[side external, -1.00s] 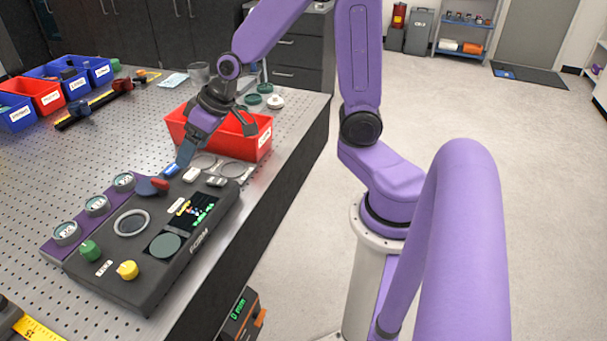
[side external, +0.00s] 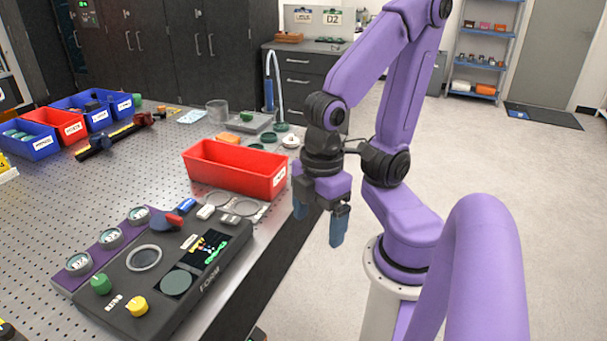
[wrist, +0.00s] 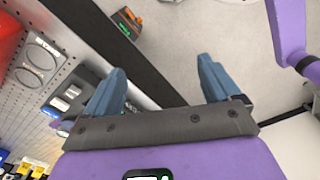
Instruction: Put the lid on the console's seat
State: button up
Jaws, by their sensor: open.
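The black console (side external: 215,270) lies on the perforated table. Its top has a silver ring around a dark recess (side external: 144,258), which looks like the seat, and a flat grey-green disc (side external: 176,283) beside it. Round dark green lid-like pieces (side external: 267,138) and a white one (side external: 290,141) lie behind the red bin; I cannot tell which piece is the lid. My gripper (side external: 319,222) is open and empty, pointing down past the table's right edge, apart from the console. In the wrist view its blue fingers (wrist: 162,78) are spread, with floor between them.
A red bin (side external: 228,176) stands between the console and the back pieces. Flat rings (side external: 244,206) lie in front of it. Three labelled round pieces (side external: 110,238) sit on a purple strip left of the console. Blue and red bins (side external: 60,122) stand far left.

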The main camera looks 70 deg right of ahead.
jog(key=w+d+r+m, duration=0.1)
jog(key=w+r+m, duration=0.3)
jog(key=w, duration=0.7)
jog(key=w+d+r+m, duration=0.1)
jog(key=w+m, duration=0.4)
jog(key=w, duration=0.5)
jog(key=w+d+r+m, duration=0.1)
jog(key=w+d+m, duration=0.3)
jog(key=w+d, duration=0.45)
jog(key=m, duration=1.3)
send_over(291, 135)
jog(key=f, duration=0.2)
notch_tip(291, 135, down, 17)
jog(key=shift+r, duration=0.1)
